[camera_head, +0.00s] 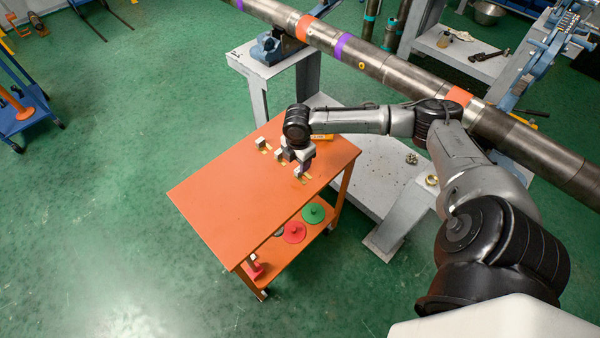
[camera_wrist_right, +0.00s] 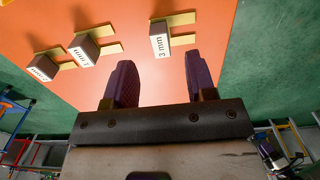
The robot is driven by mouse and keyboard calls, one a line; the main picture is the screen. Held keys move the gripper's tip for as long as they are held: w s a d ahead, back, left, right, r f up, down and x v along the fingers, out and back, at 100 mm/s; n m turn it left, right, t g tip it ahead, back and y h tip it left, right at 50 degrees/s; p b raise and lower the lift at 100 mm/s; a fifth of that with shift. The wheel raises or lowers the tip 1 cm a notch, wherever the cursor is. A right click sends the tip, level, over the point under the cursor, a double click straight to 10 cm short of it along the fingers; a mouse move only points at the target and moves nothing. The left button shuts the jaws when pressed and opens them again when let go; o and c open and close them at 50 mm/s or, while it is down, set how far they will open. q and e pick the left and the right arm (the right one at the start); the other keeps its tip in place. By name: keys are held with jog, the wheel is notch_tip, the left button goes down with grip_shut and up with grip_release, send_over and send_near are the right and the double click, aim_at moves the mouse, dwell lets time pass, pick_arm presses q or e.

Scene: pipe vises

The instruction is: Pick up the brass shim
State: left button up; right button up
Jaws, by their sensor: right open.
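Several flat brass strips lie on the orange table top, in three groups, each beside a small grey block with a white label. In the right wrist view the block at right (camera_wrist_right: 160,42) seems to read 3 mm, with brass strips (camera_wrist_right: 184,40) beside it. The middle block (camera_wrist_right: 83,50) seems to read 1 mm and the left one (camera_wrist_right: 42,68) 2 mm. My right gripper (camera_wrist_right: 160,78) is open and empty, its dark fingers apart just short of the 3 mm block. In the head view my right gripper (camera_head: 302,162) hangs over the blocks and partly hides them. My left gripper is not in view.
The orange table (camera_head: 225,205) is clear on its left half. Its lower shelf holds a red disc (camera_head: 293,232) and a green disc (camera_head: 313,213). A long steel pipe (camera_head: 385,70) in a blue vise (camera_head: 275,46) runs behind. Green floor is open at left.

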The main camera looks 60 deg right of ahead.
aim_at(298, 169)
notch_tip(298, 169, down, 5)
jog(key=shift+s+r+b, duration=0.1)
jog(key=shift+b, duration=0.65)
jog(key=shift+c, duration=0.3)
jog(key=c, duration=0.4)
grip_shut()
